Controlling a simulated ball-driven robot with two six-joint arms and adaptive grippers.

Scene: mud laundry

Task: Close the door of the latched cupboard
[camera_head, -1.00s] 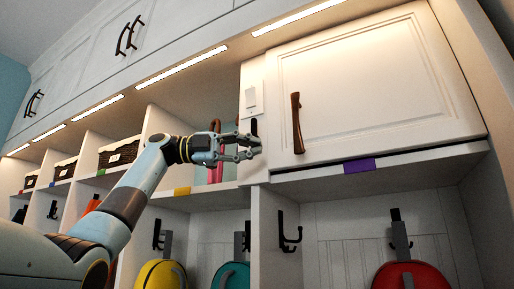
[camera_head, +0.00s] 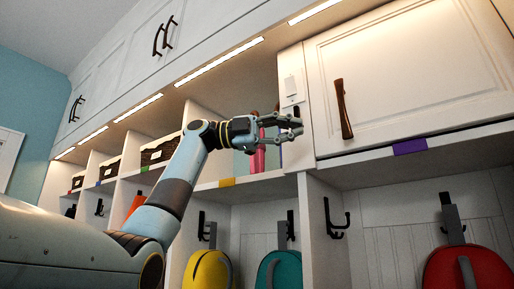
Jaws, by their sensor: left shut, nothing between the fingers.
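The cupboard door (camera_head: 405,75) is a white panelled door at the upper right, with an upright brown handle (camera_head: 343,108) near its left edge. It looks flush or nearly flush with its frame; I cannot tell whether it is latched. A white plate with a dark part below it, perhaps the latch (camera_head: 290,87), is on the narrow panel left of the door. My left gripper (camera_head: 294,128) is shut and empty, in front of that panel, left of the handle and apart from it. It hides part of the panel. My right gripper is out of view.
Below the door is a shelf edge with a purple label (camera_head: 410,146). Black hooks (camera_head: 335,220) and yellow (camera_head: 208,270), teal (camera_head: 278,270) and red bags (camera_head: 468,268) hang lower down. Pink items (camera_head: 258,155) stand in the open cubby behind my gripper.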

